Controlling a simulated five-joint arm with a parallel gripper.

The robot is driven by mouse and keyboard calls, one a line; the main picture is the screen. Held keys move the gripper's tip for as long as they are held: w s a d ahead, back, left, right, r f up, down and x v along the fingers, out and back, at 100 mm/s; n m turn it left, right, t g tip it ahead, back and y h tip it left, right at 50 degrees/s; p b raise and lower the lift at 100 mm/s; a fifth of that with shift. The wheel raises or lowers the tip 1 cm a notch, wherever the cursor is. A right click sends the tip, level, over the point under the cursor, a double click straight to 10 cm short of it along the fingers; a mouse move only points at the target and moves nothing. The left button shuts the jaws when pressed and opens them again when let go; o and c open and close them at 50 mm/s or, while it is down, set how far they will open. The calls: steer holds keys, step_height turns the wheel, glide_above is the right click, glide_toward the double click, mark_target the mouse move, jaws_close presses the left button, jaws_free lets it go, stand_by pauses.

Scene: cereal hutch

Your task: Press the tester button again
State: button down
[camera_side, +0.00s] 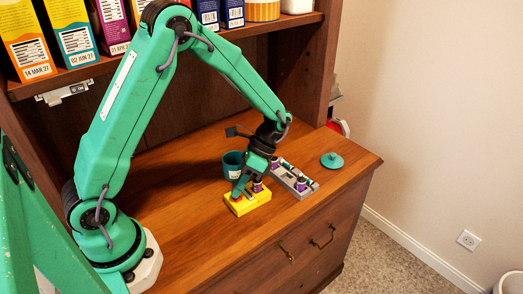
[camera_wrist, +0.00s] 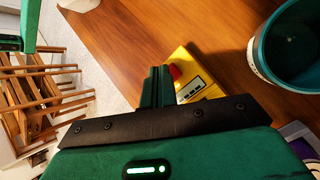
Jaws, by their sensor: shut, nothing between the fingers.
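The yellow tester (camera_side: 250,206) sits on the wooden counter, with a red button on its left part. In the wrist view the tester (camera_wrist: 203,80) shows beyond my fingers, and the red button (camera_wrist: 175,72) is just right of the fingertips. My gripper (camera_side: 237,194) points down at the button end of the tester. Its fingers (camera_wrist: 158,70) are together with nothing between them. I cannot tell whether the fingertips touch the button. A small purple and white piece (camera_side: 257,186) stands at the tester's right part.
A teal cup (camera_side: 232,160) stands close behind the tester; it also fills the wrist view's upper right (camera_wrist: 258,55). A grey rack (camera_side: 306,191) with several small pieces is to the right. A teal lid (camera_side: 331,160) lies farther right. The front counter is clear.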

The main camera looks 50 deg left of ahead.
mark_target(240, 196)
steer(key=shift+f, duration=0.35)
stand_by(0.5)
steer(key=shift+r, duration=0.8)
steer(key=shift+r, duration=0.1)
stand_by(0.3)
steer(key=shift+r, duration=2.45)
steer(key=shift+r, duration=0.1)
steer(key=s+a+r+n+t, duration=0.1)
steer(key=s+r+n+t, duration=0.7)
steer(key=r+t, duration=0.5)
steer(key=shift+s+r, duration=0.65)
